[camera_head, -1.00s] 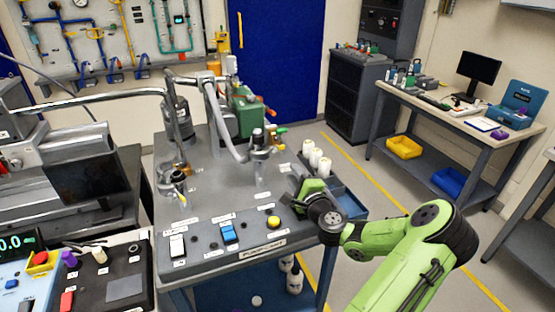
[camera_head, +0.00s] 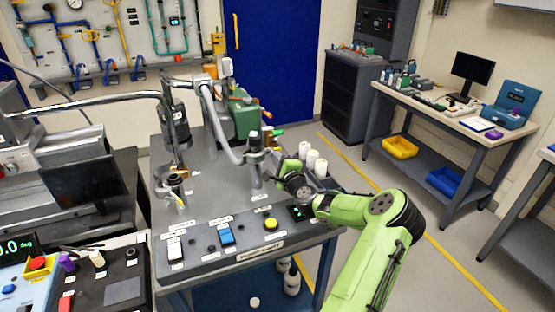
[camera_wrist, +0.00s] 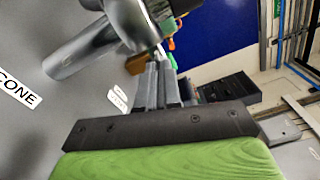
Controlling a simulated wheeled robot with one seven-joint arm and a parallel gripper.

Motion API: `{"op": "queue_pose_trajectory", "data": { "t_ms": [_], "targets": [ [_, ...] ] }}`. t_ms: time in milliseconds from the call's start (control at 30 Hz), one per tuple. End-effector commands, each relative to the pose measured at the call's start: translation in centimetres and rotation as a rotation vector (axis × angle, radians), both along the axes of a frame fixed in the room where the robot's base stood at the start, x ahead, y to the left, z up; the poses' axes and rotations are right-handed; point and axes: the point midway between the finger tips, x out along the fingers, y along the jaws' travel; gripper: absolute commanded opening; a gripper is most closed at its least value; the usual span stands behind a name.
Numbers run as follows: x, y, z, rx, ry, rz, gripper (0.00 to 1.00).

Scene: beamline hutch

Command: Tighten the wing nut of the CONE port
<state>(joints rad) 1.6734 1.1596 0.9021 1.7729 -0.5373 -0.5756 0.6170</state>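The CONE label (camera_wrist: 18,90) lies on the grey bench top at the left of the wrist view. Beside it is a metal port fitting (camera_wrist: 85,50) with a pipe and flange, at the top left. In the head view an upright metal fitting (camera_head: 256,165) stands under the end of the curved pipe. My gripper (camera_head: 282,172) is just right of it, pointing left. In the wrist view the grey fingers of my gripper (camera_wrist: 158,72) lie close together near the flange. Whether they touch anything is unclear. I cannot make out the wing nut.
White bottles (camera_head: 311,160) stand close behind and right of my gripper. The control strip with a yellow button (camera_head: 270,224) and blue switch (camera_head: 227,235) runs along the bench front. A green pump (camera_head: 244,120) sits at the back.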

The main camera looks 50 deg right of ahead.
Motion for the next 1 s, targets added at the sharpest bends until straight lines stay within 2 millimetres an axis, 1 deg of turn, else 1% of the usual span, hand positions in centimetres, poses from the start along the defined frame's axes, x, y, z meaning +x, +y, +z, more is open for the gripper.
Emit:
{"op": "queue_pose_trajectory", "data": {
  "t_ms": [267, 433, 600, 933, 1000],
  "targets": [
    [-0.02, 0.01, 0.03, 0.024, -0.010, 0.000, 0.00],
    [0.04, 0.07, 0.33, 0.163, -0.091, 0.002, 0.00],
    [0.02, 0.08, 0.09, 0.271, -0.157, 0.002, 0.00],
    [0.01, 0.06, -0.22, 0.286, -0.168, 0.001, 0.00],
    [0.00, 0.06, -0.22, 0.286, -0.168, 0.001, 0.14]
  ]
}}
